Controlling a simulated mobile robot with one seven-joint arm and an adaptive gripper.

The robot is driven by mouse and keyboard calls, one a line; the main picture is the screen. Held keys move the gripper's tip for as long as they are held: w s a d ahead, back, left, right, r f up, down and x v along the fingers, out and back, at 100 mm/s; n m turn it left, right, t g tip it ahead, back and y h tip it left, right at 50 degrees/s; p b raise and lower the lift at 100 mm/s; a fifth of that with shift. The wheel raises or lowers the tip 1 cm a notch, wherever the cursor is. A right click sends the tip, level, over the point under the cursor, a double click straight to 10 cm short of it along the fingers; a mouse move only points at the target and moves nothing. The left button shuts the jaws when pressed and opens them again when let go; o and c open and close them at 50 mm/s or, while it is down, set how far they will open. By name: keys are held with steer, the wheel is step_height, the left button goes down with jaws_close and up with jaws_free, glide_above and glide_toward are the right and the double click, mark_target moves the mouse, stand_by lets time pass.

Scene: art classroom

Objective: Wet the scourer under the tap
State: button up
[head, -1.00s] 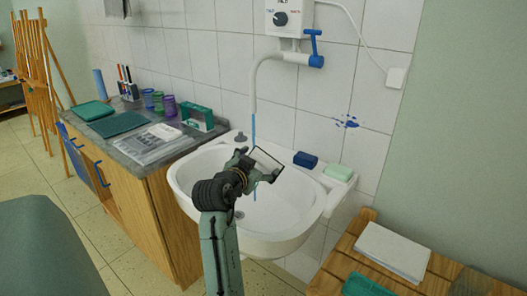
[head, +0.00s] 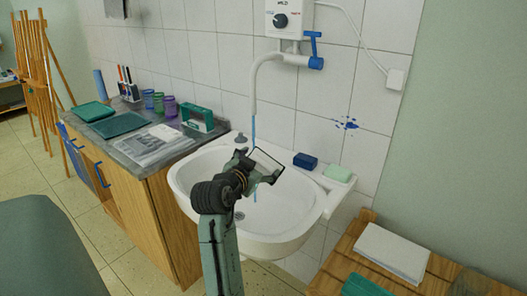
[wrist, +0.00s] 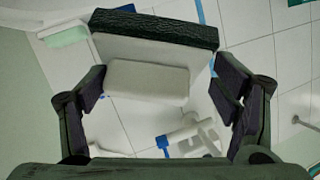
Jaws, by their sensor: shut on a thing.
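The scourer (wrist: 147,80), a white pad with a rough dark green layer (wrist: 155,28), is held between the fingers of my gripper (wrist: 160,84) in the wrist view. In the head view my gripper (head: 256,168) is over the sink (head: 290,222), and the scourer (head: 267,160) shows pale with a dark edge. The tap (head: 256,80) runs a thin blue stream (head: 254,128) down to the gripper. The stream shows again below it. In the wrist view the stream passes at the scourer's right edge; I cannot tell whether they touch.
A dark blue block (head: 305,161) and a pale green soap (head: 338,173) lie on the sink's right ledge. A water heater (head: 290,18) with a blue lever hangs above. A cabinet (head: 150,200) with cups stands left; a wooden table (head: 335,275) stands front right.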

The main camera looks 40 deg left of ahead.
mark_target(258, 164)
steer(key=shift+s+d+r+p, duration=0.3)
steer(key=shift+s+d+r, duration=1.05)
steer(key=shift+r, duration=0.2)
